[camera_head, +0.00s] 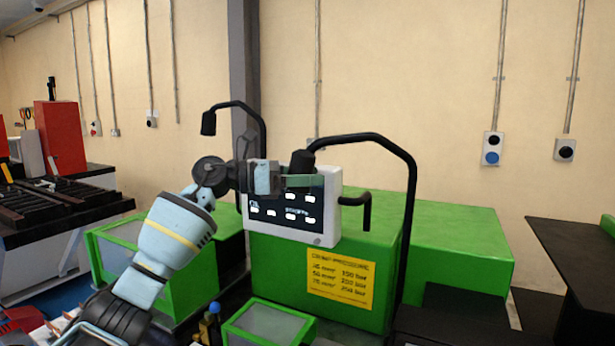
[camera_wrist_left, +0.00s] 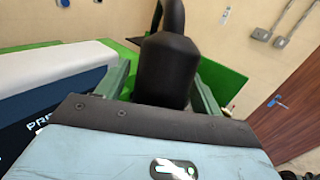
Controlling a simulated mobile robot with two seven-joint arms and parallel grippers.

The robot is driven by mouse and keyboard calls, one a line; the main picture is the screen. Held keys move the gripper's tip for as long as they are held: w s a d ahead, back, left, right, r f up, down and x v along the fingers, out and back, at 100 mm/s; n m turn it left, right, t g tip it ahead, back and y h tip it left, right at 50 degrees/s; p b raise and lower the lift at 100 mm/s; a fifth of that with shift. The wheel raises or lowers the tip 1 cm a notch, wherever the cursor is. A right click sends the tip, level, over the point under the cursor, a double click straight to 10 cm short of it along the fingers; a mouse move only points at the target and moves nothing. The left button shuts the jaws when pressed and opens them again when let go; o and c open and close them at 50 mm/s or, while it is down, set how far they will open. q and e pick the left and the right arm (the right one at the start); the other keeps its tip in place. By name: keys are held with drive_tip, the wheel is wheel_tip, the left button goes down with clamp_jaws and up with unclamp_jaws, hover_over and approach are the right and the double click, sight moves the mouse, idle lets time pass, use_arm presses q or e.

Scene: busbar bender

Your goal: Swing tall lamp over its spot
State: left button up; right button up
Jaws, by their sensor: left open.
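A black lamp (camera_head: 302,162) hangs from a tall bent black pole (camera_head: 409,215) that rises at the right of the green machine. A second black lamp (camera_head: 208,123) on a bent pole stands further left; I cannot tell for certain which one the task calls tall. My left gripper (camera_head: 302,180) is open at the right-hand lamp's head. In the left wrist view the dark lamp head (camera_wrist_left: 167,70) stands between the two greenish fingers, with gaps beside it. The lamp's lower end is hidden behind the gripper body. My right gripper is not in view.
A white control panel (camera_head: 325,215) with a dark screen is just behind and below my left gripper. The green machine (camera_head: 460,245) carries a yellow pressure label (camera_head: 341,278). A dark table (camera_head: 580,260) stands at the right. The air above the machine's right part is clear.

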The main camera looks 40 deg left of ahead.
use_arm(q)
drive_tip(key=shift+s+a+f, duration=0.15)
drive_tip(key=shift+s+a, duration=0.15)
drive_tip(key=shift+a, duration=0.05)
drive_tip(key=b+v, duration=0.2)
drive_tip(key=v, duration=0.4)
drive_tip(key=shift+s+a, duration=0.2)
drive_tip(key=shift+s, duration=0.1)
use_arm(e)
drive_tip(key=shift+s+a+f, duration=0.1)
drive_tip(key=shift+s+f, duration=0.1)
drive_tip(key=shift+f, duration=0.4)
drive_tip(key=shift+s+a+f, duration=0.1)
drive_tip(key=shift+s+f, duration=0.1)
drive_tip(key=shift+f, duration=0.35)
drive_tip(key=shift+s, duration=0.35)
